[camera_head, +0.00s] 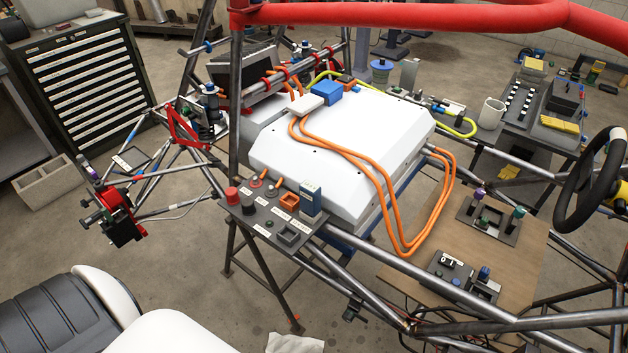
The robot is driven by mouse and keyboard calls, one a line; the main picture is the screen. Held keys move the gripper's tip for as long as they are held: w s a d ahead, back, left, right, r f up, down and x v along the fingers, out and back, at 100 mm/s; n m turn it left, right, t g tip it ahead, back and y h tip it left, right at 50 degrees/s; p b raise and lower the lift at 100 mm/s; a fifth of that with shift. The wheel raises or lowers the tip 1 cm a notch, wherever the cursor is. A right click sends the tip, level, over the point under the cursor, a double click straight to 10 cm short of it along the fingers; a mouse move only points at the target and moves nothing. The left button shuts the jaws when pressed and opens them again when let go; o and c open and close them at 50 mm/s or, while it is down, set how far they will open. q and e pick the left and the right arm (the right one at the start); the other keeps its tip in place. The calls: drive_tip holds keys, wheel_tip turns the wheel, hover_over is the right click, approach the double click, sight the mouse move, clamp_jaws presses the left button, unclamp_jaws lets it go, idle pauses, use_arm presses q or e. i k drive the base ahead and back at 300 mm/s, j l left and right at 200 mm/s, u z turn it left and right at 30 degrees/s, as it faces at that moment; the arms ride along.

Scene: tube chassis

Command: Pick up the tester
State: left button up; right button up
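A small upright blue device with a pale front (311,198), which looks like the tester, stands at the right back corner of a dark panel (262,228) in the middle of the view. It is small in the picture, so its markings cannot be read. An orange square holder (288,200) sits just left of it, and a grey square socket (287,235) is in front of it. The device stands close to the near edge of the white battery box (345,150). Neither of my grippers is in view, and nothing is seen touching the device.
Red and black knobs (232,196) stand on the panel's left side. Orange cables (385,190) loop over the white box and down its right side. Steel chassis tubes (360,275) run right of the panel. A red tube (400,14) crosses the top.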

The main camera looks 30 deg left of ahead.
sight(310, 194)
drive_tip(key=u, duration=1.2)
